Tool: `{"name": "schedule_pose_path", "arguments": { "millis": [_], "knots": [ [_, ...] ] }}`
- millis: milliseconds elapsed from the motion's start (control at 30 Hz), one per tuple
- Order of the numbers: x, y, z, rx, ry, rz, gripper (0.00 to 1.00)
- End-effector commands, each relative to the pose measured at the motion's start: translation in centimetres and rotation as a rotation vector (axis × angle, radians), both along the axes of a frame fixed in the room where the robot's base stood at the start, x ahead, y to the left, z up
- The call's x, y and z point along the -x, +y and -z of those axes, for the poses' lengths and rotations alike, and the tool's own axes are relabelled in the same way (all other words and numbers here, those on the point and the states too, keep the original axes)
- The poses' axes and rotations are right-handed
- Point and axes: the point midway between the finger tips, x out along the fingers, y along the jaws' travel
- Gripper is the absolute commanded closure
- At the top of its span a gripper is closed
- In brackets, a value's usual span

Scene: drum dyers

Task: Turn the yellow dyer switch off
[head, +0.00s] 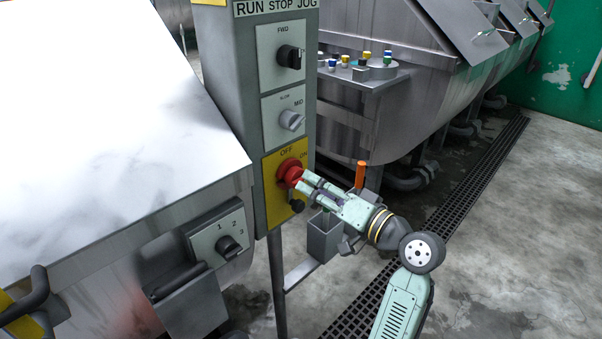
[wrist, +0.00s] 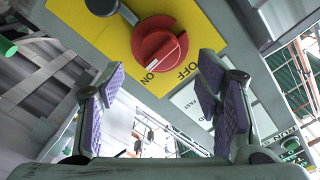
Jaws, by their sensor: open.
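The yellow dyer switch is a red rotary knob (head: 289,172) on a yellow plate (head: 272,211) marked OFF and ON, low on the grey control column. In the wrist view the red knob (wrist: 159,50) sits near the top, between and beyond my fingers, with its yellow plate (wrist: 92,25) around it. The bar of the knob slants, with one end near the ON label. My gripper (head: 306,183) reaches in from the right at the knob. In the wrist view my gripper (wrist: 165,95) is open, with purple pads apart and nothing between them. I cannot tell whether a fingertip touches the knob.
Above are a black FWD knob (head: 290,57) and a grey SLOW/MID knob (head: 291,120). A black 1-2-3 knob (head: 229,246) is on the left machine. A grey holder (head: 324,237) with an orange handle (head: 361,174) stands near my arm. Floor at right is clear.

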Motion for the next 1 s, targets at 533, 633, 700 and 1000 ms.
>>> {"name": "schedule_pose_path", "arguments": {
  "millis": [533, 633, 700, 1000],
  "knots": [
    [-3.7, 3.7, 0.0, 0.001, -0.001, 0.000, 0.41],
    [-3.7, 3.7, 0.0, 0.001, -0.001, 0.000, 0.41],
    [-3.7, 3.7, 0.0, 0.001, -0.001, 0.000, 0.43],
    [-3.7, 3.7, 0.0, 0.001, -0.001, 0.000, 0.63]
  ]
}}
